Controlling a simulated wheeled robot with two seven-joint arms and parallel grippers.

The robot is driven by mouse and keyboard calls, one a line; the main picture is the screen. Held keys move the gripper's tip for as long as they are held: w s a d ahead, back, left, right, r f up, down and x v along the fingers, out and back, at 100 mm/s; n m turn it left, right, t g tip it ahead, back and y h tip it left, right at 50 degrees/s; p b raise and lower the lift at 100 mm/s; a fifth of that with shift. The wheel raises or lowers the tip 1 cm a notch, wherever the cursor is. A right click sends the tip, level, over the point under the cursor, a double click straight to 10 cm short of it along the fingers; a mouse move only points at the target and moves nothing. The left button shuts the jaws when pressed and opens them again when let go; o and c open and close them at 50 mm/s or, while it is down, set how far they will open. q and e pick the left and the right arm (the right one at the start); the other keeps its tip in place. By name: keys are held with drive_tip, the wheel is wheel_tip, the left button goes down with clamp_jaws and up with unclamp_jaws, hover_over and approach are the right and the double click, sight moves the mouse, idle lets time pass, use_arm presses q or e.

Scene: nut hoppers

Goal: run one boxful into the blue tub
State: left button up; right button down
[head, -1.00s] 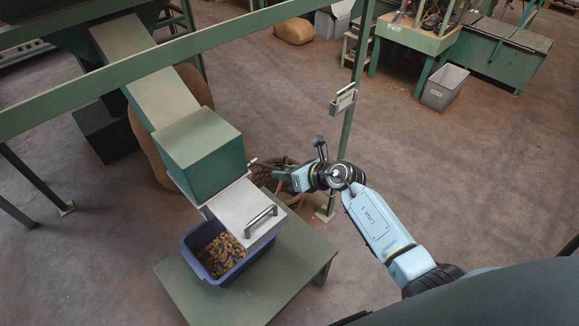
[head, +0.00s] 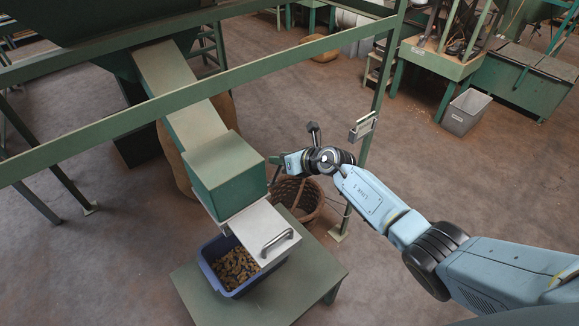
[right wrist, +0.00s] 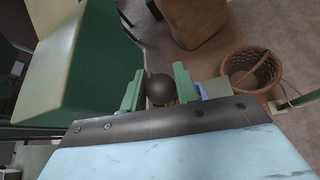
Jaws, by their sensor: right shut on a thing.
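The blue tub (head: 213,277) stands on a low green table (head: 190,297) and holds a heap of brown nuts (head: 236,267). Above it sits the green box (head: 228,175) at the foot of a sloping chute (head: 180,95). A silver plate with a bar handle (head: 265,235) sticks out below the box, over part of the tub. My right gripper (head: 273,161) is at the box's right side. In the right wrist view, its green fingers (right wrist: 160,84) are shut on a dark round knob (right wrist: 159,90). The knob is not clear in the head view. My left gripper is not in view.
A wicker basket (head: 297,200) stands on the floor behind the table. A green frame post (head: 376,110) rises beside my right wrist, and a long green rail (head: 130,118) crosses before the chute. A grey bin (head: 466,112) stands farther right.

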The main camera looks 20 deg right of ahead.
drive_tip(key=shift+w+a+r, duration=0.2)
drive_tip(key=shift+w, duration=0.2)
drive_tip(key=shift+w+a+r, duration=0.2)
drive_tip(key=shift+w, duration=0.2)
drive_tip(key=c, duration=1.1)
unclamp_jaws()
drive_tip(key=shift+f, duration=0.1)
drive_tip(key=shift+d, duration=0.1)
drive_tip(key=shift+s+d+r, duration=0.3)
drive_tip(key=shift+s, duration=0.15)
drive_tip(key=shift+p+v, duration=1.45)
drive_tip(key=shift+v, duration=4.6)
